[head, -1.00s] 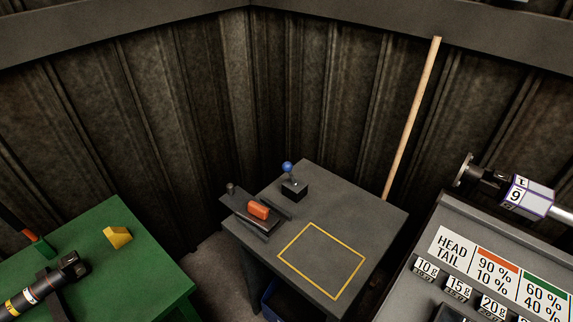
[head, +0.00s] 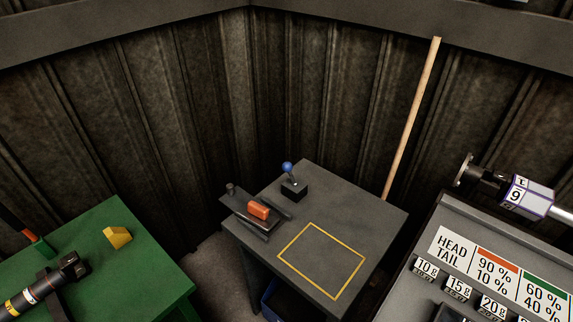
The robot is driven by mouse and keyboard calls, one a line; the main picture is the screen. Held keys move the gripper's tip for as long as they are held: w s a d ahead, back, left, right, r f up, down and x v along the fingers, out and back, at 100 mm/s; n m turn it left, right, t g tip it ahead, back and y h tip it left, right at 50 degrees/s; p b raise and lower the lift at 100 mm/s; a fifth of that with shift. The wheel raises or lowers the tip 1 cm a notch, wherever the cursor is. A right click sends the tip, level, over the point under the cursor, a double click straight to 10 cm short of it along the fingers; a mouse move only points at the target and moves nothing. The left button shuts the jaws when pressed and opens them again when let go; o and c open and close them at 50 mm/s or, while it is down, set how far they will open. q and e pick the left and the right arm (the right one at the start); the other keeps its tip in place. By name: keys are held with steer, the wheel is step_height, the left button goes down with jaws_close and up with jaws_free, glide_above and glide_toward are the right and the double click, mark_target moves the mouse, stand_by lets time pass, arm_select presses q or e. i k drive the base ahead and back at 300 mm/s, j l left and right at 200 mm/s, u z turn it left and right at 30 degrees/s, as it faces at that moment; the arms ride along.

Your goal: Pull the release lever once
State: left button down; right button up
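The lever is a thin metal stick with a blue ball knob (head: 287,167) on top. It rises from a small black box (head: 295,190) at the back left of the dark grey table (head: 370,215). The stick leans slightly to the left in the picture. Nothing touches the lever. Neither of my grippers shows in the head view.
An orange block (head: 258,209) sits in a dark fixture at the table's left edge. A yellow outlined square (head: 322,262) is empty. A wooden pole (head: 412,115) leans behind. A green table (head: 150,280) stands left; a sloped grey panel with labels (head: 492,270) stands right.

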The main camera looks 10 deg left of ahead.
mark_target(288, 167)
steer(key=z, duration=1.5)
steer(key=k+j, duration=0.2)
steer(key=j, duration=0.2)
steer(key=k+j+z, duration=0.1)
steer(key=j, duration=0.25)
steer(key=k, duration=0.1)
